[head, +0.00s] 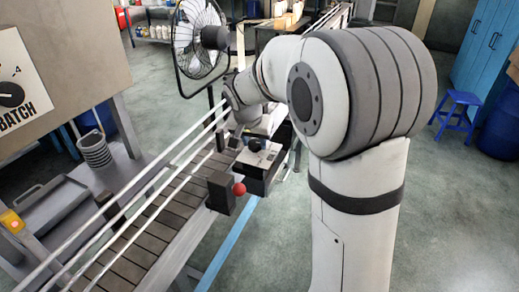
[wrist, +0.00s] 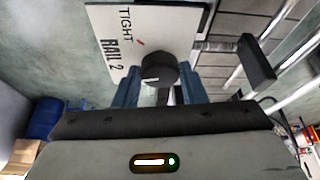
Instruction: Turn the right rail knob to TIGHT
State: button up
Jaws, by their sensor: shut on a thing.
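The black rail knob (wrist: 158,70) sits on a white plate (wrist: 105,20) marked TIGHT and RAIL 2 in the wrist view. A short white mark shows on the knob's near side, and a small red mark lies beside the word TIGHT. My gripper (wrist: 160,88) has its two blue fingers on either side of the knob and is shut on it. In the head view, the dark knob (head: 255,145) stands on the pale-topped box (head: 259,158) at the conveyor's right side. My arm partly hides the area, and the fingers are hard to make out there.
The slatted conveyor (head: 150,232) with pale guide rails runs alongside. A dark block (head: 220,193) with a red ball (head: 239,189) stands nearer. A fan (head: 198,45) stands behind.

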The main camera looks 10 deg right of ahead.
jog(key=m+b, duration=0.2)
jog(key=m+g+h+b, duration=0.1)
jog(key=m, duration=0.2)
jog(key=shift+w+a+m+h+b, duration=0.1)
jog(key=shift+w+m+h+b, duration=0.1)
jog(key=shift+m+h+b, duration=0.15)
jog(key=m+g, duration=0.2)
jog(key=m, duration=0.2)
jog(key=shift+w+m+h+b, duration=0.1)
jog(key=shift+m+h+b, duration=0.25)
jog(key=shift+b, duration=0.05)
jog(key=o, duration=0.8)
jog(key=shift+o, duration=0.9)
jog(key=v, duration=0.7)
jog(key=shift+r, duration=0.4)
